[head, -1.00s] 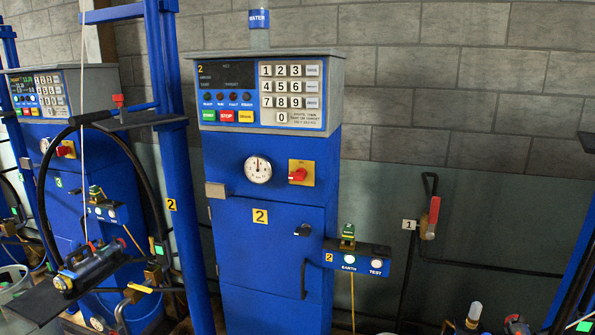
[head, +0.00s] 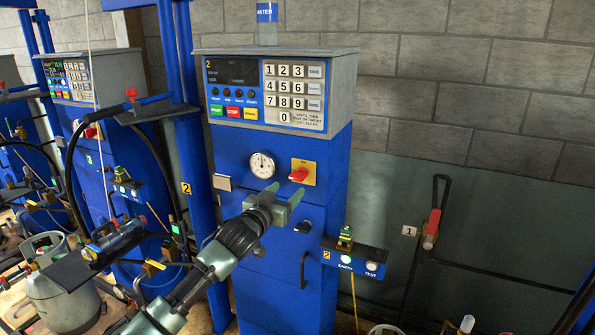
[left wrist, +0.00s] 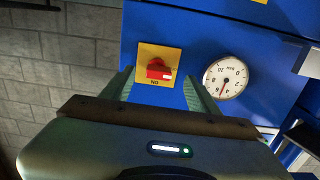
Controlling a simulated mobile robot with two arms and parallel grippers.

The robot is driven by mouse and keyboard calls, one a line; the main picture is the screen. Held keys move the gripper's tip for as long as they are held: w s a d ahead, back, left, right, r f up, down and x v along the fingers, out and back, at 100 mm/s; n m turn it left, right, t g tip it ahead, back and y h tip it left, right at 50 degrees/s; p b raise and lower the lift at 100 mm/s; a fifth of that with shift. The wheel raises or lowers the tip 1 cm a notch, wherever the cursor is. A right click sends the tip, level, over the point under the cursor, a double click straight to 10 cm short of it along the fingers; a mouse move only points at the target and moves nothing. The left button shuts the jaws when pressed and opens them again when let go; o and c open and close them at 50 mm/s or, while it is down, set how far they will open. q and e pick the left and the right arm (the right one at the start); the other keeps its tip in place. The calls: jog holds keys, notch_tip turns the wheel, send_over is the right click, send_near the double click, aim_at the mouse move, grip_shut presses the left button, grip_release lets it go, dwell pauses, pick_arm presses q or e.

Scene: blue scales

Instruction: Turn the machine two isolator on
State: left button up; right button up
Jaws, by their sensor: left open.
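The machine two isolator is a red rotary handle (head: 298,174) on a yellow plate (head: 313,178), beside the pressure gauge on the blue cabinet. In the left wrist view, which is turned over, the red handle (left wrist: 158,70) lies roughly level, its white mark at the right end. The plate's "ON" lettering reads upside down at its lower edge there. My left gripper (head: 286,190) is open and empty, just below and in front of the isolator. In the left wrist view its fingers (left wrist: 159,76) flank the plate. Contact is not visible. My right gripper is out of view.
The dial gauge (head: 262,165) is left of the isolator. The keypad panel (head: 292,92) is above, its display (head: 232,72) dark. An EARTH/TEST box (head: 358,260) juts out at lower right. A blue post (head: 187,150) and a grey cylinder (head: 60,295) stand left.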

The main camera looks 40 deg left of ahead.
aim_at(295, 178)
pick_arm(q)
jog(key=p+x, duration=0.1)
jog(key=x, duration=0.3)
jog(key=r+p+x, duration=0.1)
jog(key=x, duration=0.2)
jog(key=shift+w+r, duration=0.25)
jog(key=shift+w, duration=0.15)
grip_shut()
